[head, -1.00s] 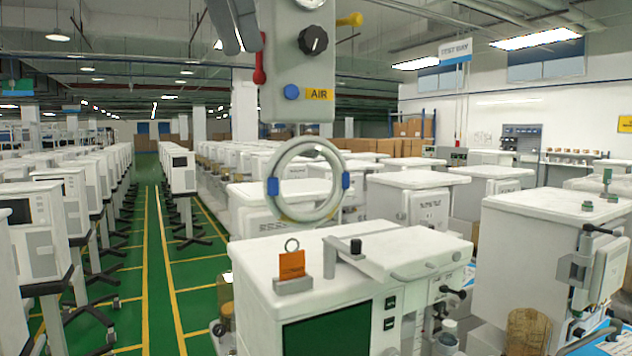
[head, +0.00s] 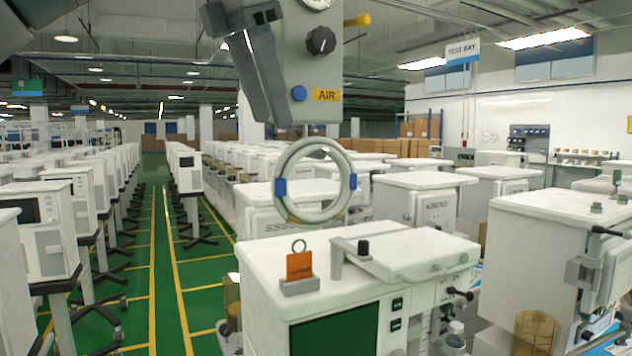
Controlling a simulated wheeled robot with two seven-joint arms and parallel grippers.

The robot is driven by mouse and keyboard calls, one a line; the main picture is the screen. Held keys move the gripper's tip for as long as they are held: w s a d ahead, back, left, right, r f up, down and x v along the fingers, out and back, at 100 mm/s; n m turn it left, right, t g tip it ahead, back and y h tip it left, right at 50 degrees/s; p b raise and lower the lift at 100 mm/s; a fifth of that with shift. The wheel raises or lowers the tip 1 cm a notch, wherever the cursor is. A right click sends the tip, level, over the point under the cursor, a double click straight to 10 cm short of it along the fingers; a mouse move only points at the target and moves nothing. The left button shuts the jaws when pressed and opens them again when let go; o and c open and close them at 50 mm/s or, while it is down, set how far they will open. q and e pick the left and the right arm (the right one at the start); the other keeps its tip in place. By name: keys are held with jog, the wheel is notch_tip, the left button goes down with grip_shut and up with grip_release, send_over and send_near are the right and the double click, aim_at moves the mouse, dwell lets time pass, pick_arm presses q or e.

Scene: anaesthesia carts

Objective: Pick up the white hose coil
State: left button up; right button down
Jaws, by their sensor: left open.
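The white hose coil (head: 314,145) is a ring with blue bands on its left and right sides. It hangs upright below the grey AIR panel (head: 322,112), near the middle of the head view. My left gripper (head: 252,62) is at the top, up and left of the coil, in front of the panel's left part. It is open, with nothing seen between its fingers, and is apart from the coil. My right gripper is not in view.
A white cart (head: 262,262) with an orange tag (head: 299,266) on top stands below the coil. The panel carries a black knob (head: 321,40) and a yellow fitting (head: 358,20). More white carts fill both sides, with a green aisle (head: 160,260) at left.

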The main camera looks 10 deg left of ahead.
aim_at(281, 157)
pick_arm(q)
jog(key=shift+x, duration=1.3)
jog(key=shift+p, duration=0.3)
jog(key=shift+w+f+p, duration=0.15)
jog(key=shift+f+p, duration=0.45)
jog(key=p+x, duration=0.1)
jog(key=x, duration=0.1)
jog(key=shift+w+f+p, duration=0.1)
jog(key=shift+f+p, duration=0.25)
jog(key=shift+f, duration=0.05)
jog(key=shift+w+d+f, duration=0.1)
jog(key=shift+w+f, duration=0.1)
jog(key=shift+f, duration=0.35)
grip_shut()
